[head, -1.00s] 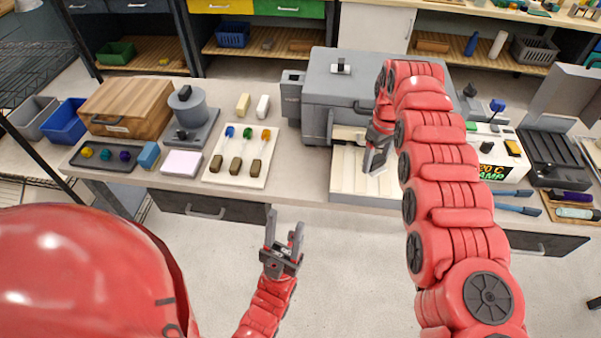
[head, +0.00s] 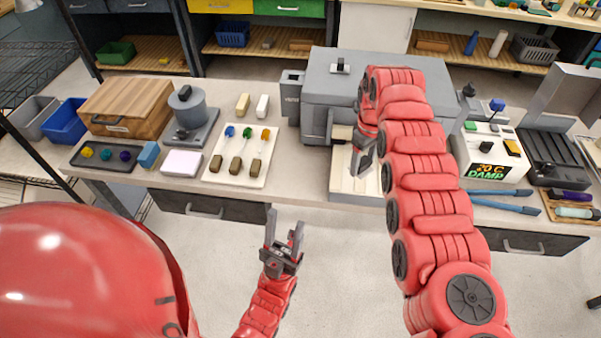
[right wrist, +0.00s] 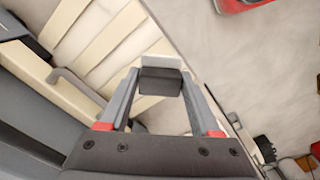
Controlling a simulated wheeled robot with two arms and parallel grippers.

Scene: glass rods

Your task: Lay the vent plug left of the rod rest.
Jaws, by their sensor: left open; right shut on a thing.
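My right gripper (head: 357,170) is shut on a small block with a dark face and a pale grey top, which looks like the vent plug (right wrist: 160,80). The fingers clasp it from both sides in the right wrist view. In the head view the gripper is over a cream ridged board (head: 345,187), likely the rod rest, in front of the grey oven (head: 345,85). The board's ridges also show in the right wrist view (right wrist: 100,45). My arm hides the board's right part. My left gripper (head: 284,238) is open and empty, in front of the bench.
Left of the ridged board is a strip of bare bench, then a cream tray (head: 217,181) with three coloured-ended pieces. A pink-white pad (head: 182,163) lies further left. A control box (head: 492,160) and blue tongs (head: 505,206) are on the right.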

